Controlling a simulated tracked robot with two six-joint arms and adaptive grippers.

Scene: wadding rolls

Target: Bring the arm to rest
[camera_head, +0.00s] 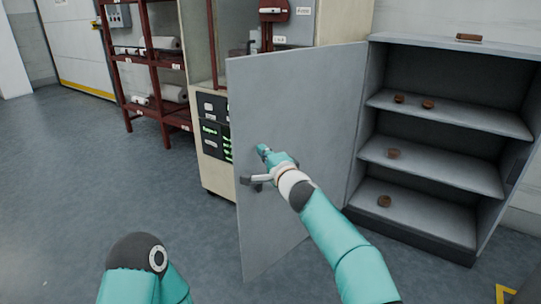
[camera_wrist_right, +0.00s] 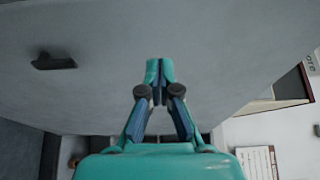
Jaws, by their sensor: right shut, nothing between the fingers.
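My right arm reaches up from the lower right in the head view. Its gripper (camera_head: 264,151) is in front of the open grey cabinet door (camera_head: 290,100), near the door handle (camera_head: 254,180). In the right wrist view the gripper (camera_wrist_right: 159,68) is shut with its fingertips together and nothing between them. The door surface (camera_wrist_right: 220,50) fills most of that view, and the dark handle (camera_wrist_right: 54,62) is apart from the fingers on the left. I cannot tell whether the fingertips touch the door. My left arm shows only as a bent joint at the bottom; its gripper is out of view.
The grey cabinet (camera_head: 440,45) stands open at the right. A red rack (camera_head: 115,70) with white rolls stands at the back left. The floor (camera_head: 90,170) at the left is clear.

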